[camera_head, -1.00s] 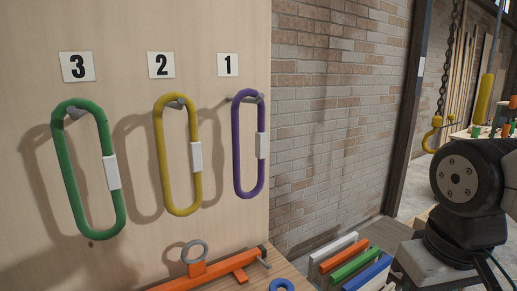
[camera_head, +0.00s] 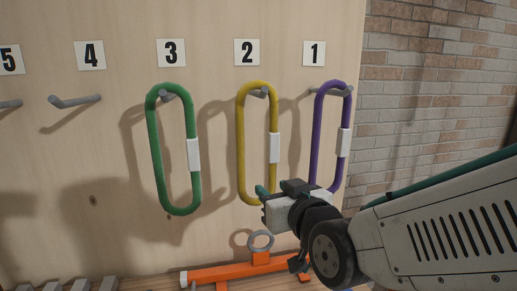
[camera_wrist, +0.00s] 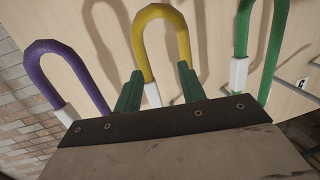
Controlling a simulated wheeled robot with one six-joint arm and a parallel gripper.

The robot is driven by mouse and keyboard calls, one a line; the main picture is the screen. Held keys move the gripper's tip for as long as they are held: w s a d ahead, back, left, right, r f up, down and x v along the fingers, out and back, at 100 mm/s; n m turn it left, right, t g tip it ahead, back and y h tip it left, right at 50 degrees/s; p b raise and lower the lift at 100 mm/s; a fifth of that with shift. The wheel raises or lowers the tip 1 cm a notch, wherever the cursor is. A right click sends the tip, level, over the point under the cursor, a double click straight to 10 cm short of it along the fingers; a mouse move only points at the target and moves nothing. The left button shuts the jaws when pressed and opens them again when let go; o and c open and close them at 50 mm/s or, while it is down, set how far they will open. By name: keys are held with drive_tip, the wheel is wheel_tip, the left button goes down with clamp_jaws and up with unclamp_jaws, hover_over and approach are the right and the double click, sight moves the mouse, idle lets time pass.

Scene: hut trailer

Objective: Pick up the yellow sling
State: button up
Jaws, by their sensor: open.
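The yellow sling (camera_head: 241,140) is a long loop with a white sleeve, hanging from the hook under the number 2 on the wooden panel. My gripper (camera_head: 281,190) is open and empty, in front of the panel near the sling's lower right end. In the wrist view, the yellow sling (camera_wrist: 149,14) shows as an arch just beyond and between the two green fingertips of my gripper (camera_wrist: 159,88). The fingers appear apart from it, but exact depth is hard to tell. Part of the sling's lower right side is hidden by my gripper in the head view.
A purple sling (camera_head: 318,130) hangs close by on the right under number 1. A green sling (camera_head: 154,150) hangs on the left under number 3. Hooks 4 (camera_head: 75,101) and 5 are empty. An orange tool (camera_head: 225,272) with a grey ring lies below. A brick wall (camera_head: 430,100) is at right.

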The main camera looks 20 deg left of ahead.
sight(245, 175)
drive_tip(key=shift+n+t+y, duration=0.3)
drive_tip(key=shift+y, duration=0.4)
drive_tip(key=w+a, duration=0.1)
drive_tip(key=a, duration=0.1)
drive_tip(key=w+a, duration=0.1)
drive_tip(key=a, duration=0.2)
drive_tip(key=w+a, duration=0.2)
drive_tip(key=a, duration=0.1)
drive_tip(key=shift+w+a+r, duration=0.1)
drive_tip(key=shift+a+r, duration=0.15)
drive_tip(key=shift+r, duration=0.05)
clamp_jaws()
